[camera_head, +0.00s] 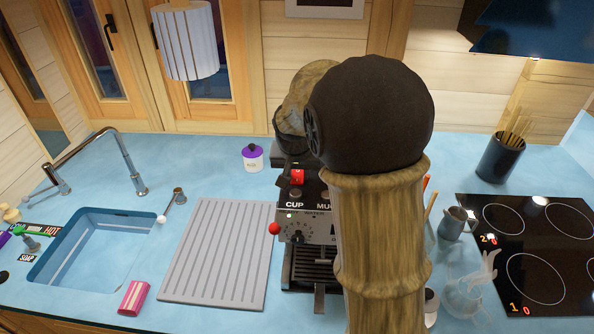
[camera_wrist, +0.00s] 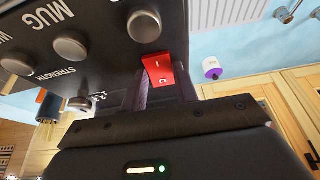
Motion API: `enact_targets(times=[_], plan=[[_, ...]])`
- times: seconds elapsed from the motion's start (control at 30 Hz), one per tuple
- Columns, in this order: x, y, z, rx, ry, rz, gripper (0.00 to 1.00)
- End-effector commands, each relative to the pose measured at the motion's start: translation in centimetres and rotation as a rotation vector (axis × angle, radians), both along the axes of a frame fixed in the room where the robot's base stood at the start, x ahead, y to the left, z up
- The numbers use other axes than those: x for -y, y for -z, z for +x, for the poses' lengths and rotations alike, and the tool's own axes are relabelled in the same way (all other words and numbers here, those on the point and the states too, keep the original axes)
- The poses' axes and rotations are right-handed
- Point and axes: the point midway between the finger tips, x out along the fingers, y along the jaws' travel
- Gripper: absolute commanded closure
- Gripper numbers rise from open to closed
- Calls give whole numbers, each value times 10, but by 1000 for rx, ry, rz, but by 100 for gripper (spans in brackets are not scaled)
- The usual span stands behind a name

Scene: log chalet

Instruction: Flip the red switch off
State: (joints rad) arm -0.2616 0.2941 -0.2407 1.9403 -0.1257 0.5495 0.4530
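The red switch (camera_head: 297,177) is on top of the black coffee machine (camera_head: 310,225), near its left edge and above the CUP label. In the wrist view the red rocker switch (camera_wrist: 158,70) shows I and O marks, beside the metal knobs of the machine (camera_wrist: 100,35). My gripper (camera_wrist: 160,85) has two dark fingers set apart, with the switch showing at the gap between their tips. I cannot tell whether a finger touches it. In the head view my arm hides the right part of the machine, and the fingers are not clear.
A ridged grey drain board (camera_head: 218,255) and a sink (camera_head: 95,255) are to the left. A purple-lidded jar (camera_head: 252,158) stands behind on the blue counter. A metal jug (camera_head: 455,223) and a black cooktop (camera_head: 535,270) are to the right. A red ball knob (camera_head: 274,228) sticks out from the machine.

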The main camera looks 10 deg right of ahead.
Motion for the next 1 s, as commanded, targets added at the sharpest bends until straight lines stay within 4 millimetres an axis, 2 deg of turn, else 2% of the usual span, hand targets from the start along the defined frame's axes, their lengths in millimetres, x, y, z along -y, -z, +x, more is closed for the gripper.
enact_targets(times=[0.03,0.1,0.37,1.0], plan=[[0,0,0,0,0,0,80],[0,0,0,0,0,0,94],[1,-3,1,-22,2,7,94],[3,-6,11,-294,1,96,94]])
